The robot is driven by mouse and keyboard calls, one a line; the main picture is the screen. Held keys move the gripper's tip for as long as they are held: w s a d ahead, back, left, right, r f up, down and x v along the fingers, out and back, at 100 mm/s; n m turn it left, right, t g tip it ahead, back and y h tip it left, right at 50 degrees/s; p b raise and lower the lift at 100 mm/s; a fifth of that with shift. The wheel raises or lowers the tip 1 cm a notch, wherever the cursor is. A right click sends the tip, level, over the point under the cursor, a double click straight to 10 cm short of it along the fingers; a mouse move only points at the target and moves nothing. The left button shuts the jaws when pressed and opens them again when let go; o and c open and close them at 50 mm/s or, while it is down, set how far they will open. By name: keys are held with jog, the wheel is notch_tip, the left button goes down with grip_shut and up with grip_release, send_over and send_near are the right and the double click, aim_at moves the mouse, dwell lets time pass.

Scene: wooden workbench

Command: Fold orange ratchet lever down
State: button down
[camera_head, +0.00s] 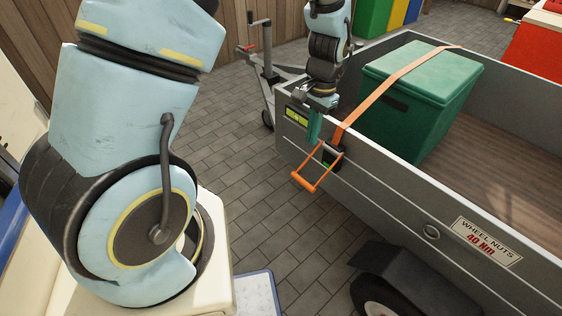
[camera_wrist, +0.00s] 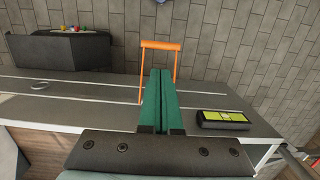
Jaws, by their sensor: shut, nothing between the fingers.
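The orange ratchet lever (camera_head: 305,184) is a U-shaped handle. It sticks outward and down-left from a dark ratchet body (camera_head: 332,154) on the outside of the grey trailer wall. In the wrist view the orange lever (camera_wrist: 162,45) stands beyond my fingertips, which hide part of its lower end. My gripper (camera_head: 314,138) has green fingers pressed together and empty. It hangs near the trailer's rim, just left of the ratchet, and also shows in the wrist view (camera_wrist: 160,72). I cannot tell whether it touches the lever.
An orange strap (camera_head: 385,88) runs from the ratchet over a green lidded box (camera_head: 410,105) in the trailer (camera_head: 400,190). A yellow-green panel (camera_head: 297,116) is on the wall beside my gripper, also in the wrist view (camera_wrist: 224,117). A wheel (camera_head: 375,296) is below; paved floor left is open.

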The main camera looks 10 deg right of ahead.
aim_at(303, 180)
jog(key=f, duration=0.4)
jog(key=f+p, duration=0.1)
jog(key=f, duration=0.4)
jog(key=a+f+p, duration=0.1)
jog(key=f, duration=0.3)
jog(key=shift+s+a+f, duration=0.1)
jog(key=shift+s+f, duration=0.1)
jog(key=shift+s, duration=0.05)
jog(key=shift+f, duration=0.35)
jog(key=shift+f, duration=0.25)
